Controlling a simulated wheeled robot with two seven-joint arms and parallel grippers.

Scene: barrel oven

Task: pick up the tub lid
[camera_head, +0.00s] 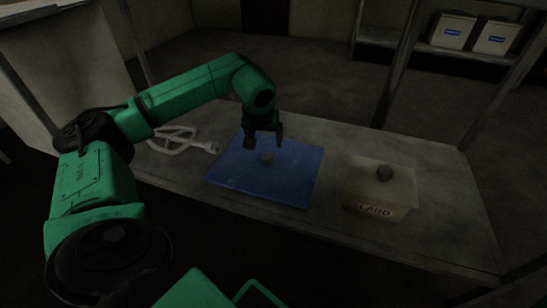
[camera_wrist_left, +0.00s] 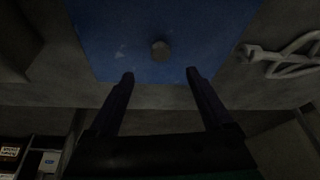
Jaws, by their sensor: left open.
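A cream tub marked LARD (camera_head: 378,209) stands on the right part of the table. Its pale flat top, which looks like the tub lid (camera_head: 362,176), carries a dark round knob (camera_head: 384,172). My left gripper (camera_head: 264,141) is open and empty, well left of the tub, pointing down over a blue flat sheet (camera_head: 240,178). A small grey round piece (camera_head: 267,158) sits on the sheet near the gripper. In the left wrist view the piece (camera_wrist_left: 161,50) shows just beyond and between the open fingertips (camera_wrist_left: 160,74). The tub is not visible there. My right gripper is not in view.
A pale looped tool (camera_head: 180,139) lies on the table (camera_head: 330,215) left of the blue sheet. A shelf (camera_head: 465,52) behind holds two white boxes (camera_head: 473,35) with blue labels. Bare table separates the sheet and the tub.

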